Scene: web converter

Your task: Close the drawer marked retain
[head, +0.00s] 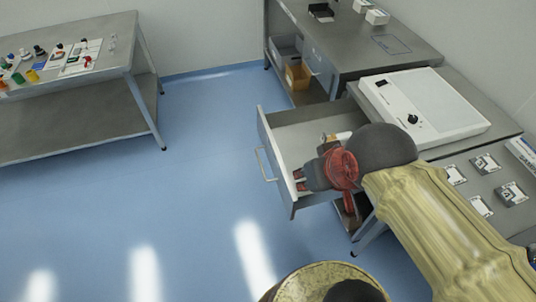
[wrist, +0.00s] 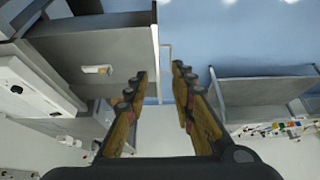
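A grey drawer (head: 276,170) stands pulled out from the bench at centre right in the head view. Its bar handle (head: 264,165) is on the front panel, facing left. I see no readable label on it. A small white and tan item (head: 338,136) lies inside; it also shows in the wrist view (wrist: 97,70). My gripper (head: 299,181) is over the near front part of the drawer, empty. In the wrist view my gripper (wrist: 160,76) has its fingers apart, with the drawer front's edge (wrist: 155,45) and handle (wrist: 167,58) between them in the picture. I cannot tell whether they touch.
A white device (head: 425,105) sits on the bench above the drawer, with several labelled cards (head: 481,163) nearby. A bin (head: 298,76) is on a lower shelf behind. A table (head: 75,115) with small items stands left. Blue floor (head: 190,190) left of the drawer is clear.

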